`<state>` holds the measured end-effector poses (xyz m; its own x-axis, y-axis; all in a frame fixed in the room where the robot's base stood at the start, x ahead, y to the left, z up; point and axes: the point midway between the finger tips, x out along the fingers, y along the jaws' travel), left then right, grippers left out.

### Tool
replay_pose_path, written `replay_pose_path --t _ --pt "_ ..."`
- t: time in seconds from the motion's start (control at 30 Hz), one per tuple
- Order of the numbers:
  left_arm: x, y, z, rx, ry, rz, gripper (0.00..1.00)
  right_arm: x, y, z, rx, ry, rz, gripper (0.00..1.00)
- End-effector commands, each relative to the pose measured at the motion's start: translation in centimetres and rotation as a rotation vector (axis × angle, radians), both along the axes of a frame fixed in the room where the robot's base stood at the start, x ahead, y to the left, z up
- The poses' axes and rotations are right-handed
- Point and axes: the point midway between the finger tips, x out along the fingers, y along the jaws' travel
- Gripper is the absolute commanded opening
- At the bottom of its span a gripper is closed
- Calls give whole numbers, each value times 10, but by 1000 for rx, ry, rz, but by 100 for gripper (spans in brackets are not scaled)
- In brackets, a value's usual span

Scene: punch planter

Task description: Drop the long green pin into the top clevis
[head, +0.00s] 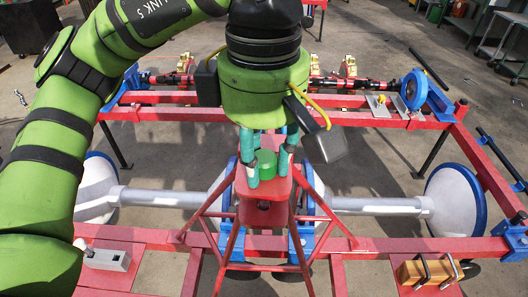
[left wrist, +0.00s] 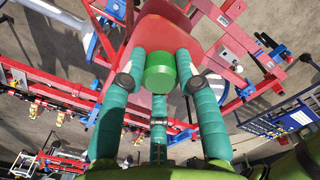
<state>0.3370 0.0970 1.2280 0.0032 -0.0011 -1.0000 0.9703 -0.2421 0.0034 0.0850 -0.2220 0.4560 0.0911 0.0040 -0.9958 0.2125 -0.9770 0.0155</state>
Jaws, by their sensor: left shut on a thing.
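The long green pin (head: 266,163) shows only its round green head between the fingers of my left gripper (head: 267,175). The left wrist view also shows the pin (left wrist: 160,70) between the teal fingers of the gripper (left wrist: 160,85). The fingers are closed around it. The red top clevis (head: 262,212) sits at the peak of a red tubular frame, directly below the pin in the head view. The pin's shank is hidden, so I cannot tell whether it is in the clevis. My right gripper is out of view.
A red frame (head: 185,242) surrounds the work area. A grey axle (head: 170,198) with large white and blue wheels (head: 457,200) runs across below the clevis. A grey block (head: 107,260) sits at the front left.

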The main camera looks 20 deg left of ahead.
Motion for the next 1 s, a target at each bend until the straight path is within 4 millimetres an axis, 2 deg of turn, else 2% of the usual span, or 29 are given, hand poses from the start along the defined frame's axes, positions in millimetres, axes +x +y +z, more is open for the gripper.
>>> replay_pose_path --t 0.03,0.07,0.1,0.13,0.43,0.57,0.67,1.0 --pt "0 0 -2 -1 -1 0 0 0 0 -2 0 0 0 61" --pt "0 0 -2 0 -1 0 36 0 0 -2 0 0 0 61" --pt "0 0 -1 0 -1 0 52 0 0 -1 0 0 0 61" --pt "0 0 -1 0 0 0 60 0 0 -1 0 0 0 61" --pt "0 0 -1 0 1 0 60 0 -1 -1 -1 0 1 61" --pt "0 0 5 1 -1 0 60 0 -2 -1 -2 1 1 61" --pt "1 0 16 1 -3 2 60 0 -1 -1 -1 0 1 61" --pt "0 0 81 1 -4 3 60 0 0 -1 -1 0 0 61"
